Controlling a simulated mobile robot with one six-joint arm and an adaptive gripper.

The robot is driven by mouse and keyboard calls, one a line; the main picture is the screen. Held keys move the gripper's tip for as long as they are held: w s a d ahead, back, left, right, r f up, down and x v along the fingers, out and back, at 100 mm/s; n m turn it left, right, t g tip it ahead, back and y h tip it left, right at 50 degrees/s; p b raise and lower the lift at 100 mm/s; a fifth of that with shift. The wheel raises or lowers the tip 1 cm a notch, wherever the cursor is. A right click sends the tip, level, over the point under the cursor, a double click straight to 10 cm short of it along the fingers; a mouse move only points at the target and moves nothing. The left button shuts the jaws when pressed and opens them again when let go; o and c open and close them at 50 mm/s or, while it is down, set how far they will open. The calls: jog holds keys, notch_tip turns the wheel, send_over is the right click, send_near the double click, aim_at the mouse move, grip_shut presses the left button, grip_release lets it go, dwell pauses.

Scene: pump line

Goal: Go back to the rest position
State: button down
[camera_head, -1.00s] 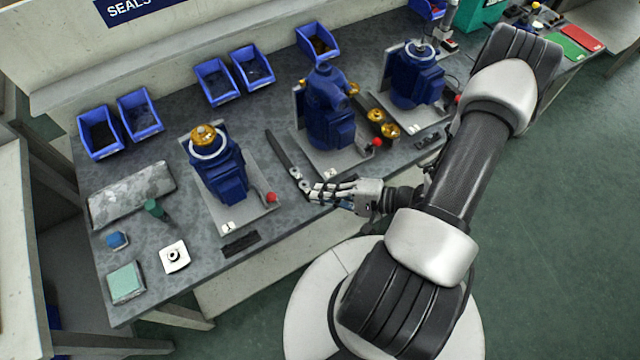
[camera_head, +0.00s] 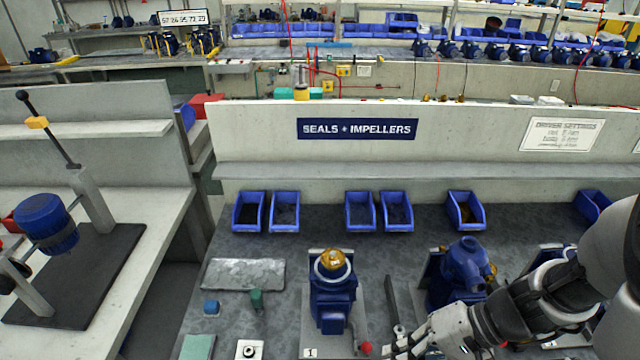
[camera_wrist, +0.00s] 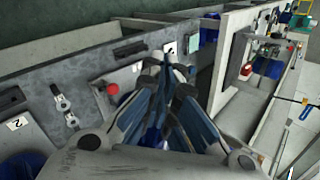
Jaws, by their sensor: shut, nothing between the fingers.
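My gripper (camera_head: 425,345) is at the lower right in the head view, over the front edge of the workbench, right of the pump numbered 1. In the wrist view its fingers (camera_wrist: 165,85) are closed together with nothing between them. My arm reaches in from the right edge of the head view. The blue pump (camera_head: 333,290) with a brass top stands upright on its plate. A second blue pump (camera_head: 462,272) stands behind my gripper and is partly hidden by it.
Blue bins (camera_head: 285,212) line the back of the bench (camera_head: 240,235) below the "SEALS + IMPELLERS" sign (camera_head: 357,129). A grey slab (camera_head: 243,274), a green cylinder (camera_head: 256,298) and a white square part (camera_head: 249,349) lie left. A separate bench (camera_head: 150,215) with a press stands further left.

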jog(key=s+r+n+t+h, duration=0.3)
jog(key=r+h, duration=0.6)
jog(key=r, duration=0.5)
jog(key=shift+s+d+t, duration=0.4)
jog(key=shift+s+t, duration=0.2)
jog(key=shift+s, duration=0.4)
